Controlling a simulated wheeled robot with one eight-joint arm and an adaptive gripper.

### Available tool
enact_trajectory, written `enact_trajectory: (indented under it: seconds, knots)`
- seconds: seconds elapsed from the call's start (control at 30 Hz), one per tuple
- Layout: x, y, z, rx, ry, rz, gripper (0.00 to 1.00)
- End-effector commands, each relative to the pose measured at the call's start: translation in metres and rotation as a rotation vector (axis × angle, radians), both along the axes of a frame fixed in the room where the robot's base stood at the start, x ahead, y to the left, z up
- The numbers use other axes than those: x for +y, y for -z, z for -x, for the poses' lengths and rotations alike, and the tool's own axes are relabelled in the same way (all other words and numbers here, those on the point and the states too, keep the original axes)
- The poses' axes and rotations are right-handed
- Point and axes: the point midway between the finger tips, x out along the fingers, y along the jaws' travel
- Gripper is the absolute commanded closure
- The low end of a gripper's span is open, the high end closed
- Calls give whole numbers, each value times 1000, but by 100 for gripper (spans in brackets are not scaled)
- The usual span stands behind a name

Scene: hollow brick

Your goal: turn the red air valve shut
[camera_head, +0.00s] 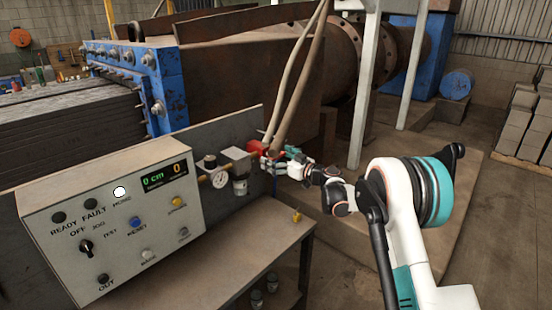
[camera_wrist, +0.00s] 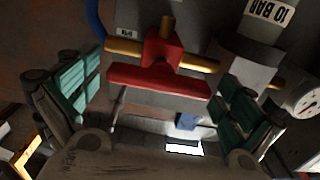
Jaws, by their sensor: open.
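The red air valve (camera_head: 255,146) is on the pipe line behind the bench, right of the grey filter block. In the wrist view its red handle (camera_wrist: 158,80) is a wide bar lying roughly along the brass pipe (camera_wrist: 205,65). My gripper (camera_head: 279,158) is close in front of the valve. In the wrist view my gripper (camera_wrist: 155,98) is open, with one green-padded finger left of the handle and one right of it. The handle lies between the fingers with gaps on both sides. No contact shows. In the head view my fingers partly cover the valve.
A pressure gauge (camera_head: 219,178) and grey filter unit (camera_head: 238,160) sit left of the valve. The control box (camera_head: 115,225) stands on the bench (camera_head: 255,240), its display reading 0 cm. Hoses (camera_head: 296,85) hang just above the valve. A pale post (camera_head: 365,90) rises behind my gripper.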

Motion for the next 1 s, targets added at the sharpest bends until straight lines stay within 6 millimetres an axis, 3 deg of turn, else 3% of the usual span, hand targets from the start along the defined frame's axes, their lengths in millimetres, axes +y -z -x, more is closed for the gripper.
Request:
enact_trajectory:
  seconds: [0.07, 0.23, 0.67, 1.0]
  knots:
    - [0, 0, 0, 0, 0, 0, 2]
    - [0, 0, 0, 0, 0, 0, 41]
    - [-1, 0, 0, 36, 1, -28, 41]
    - [-1, 1, -1, 220, 1, -172, 41]
